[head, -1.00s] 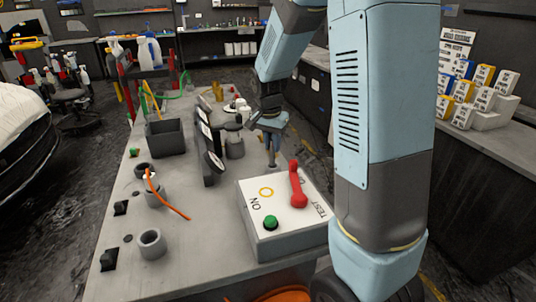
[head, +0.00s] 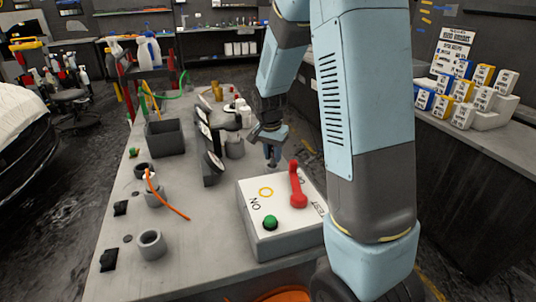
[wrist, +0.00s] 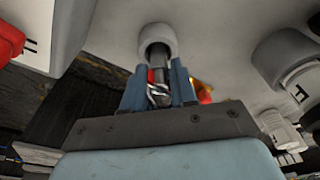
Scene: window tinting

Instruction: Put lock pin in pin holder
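My gripper (head: 272,161) points down over the bench, behind the white switch box. In the wrist view its two blue fingers (wrist: 159,88) are close together, with a dark metal pin with a wire ring, the lock pin (wrist: 158,76), between them. The pin's far end lines up with the dark opening of a round, pale grey pin holder (wrist: 157,34). I cannot tell how far the pin is inside it. In the head view I cannot make out the pin or this holder; the gripper and box are in front.
The white switch box (head: 284,228) with a red lever (head: 297,185) and green button stands close in front of my gripper. Grey rings (head: 152,245) and a black bin (head: 165,138) are on the bench's left side.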

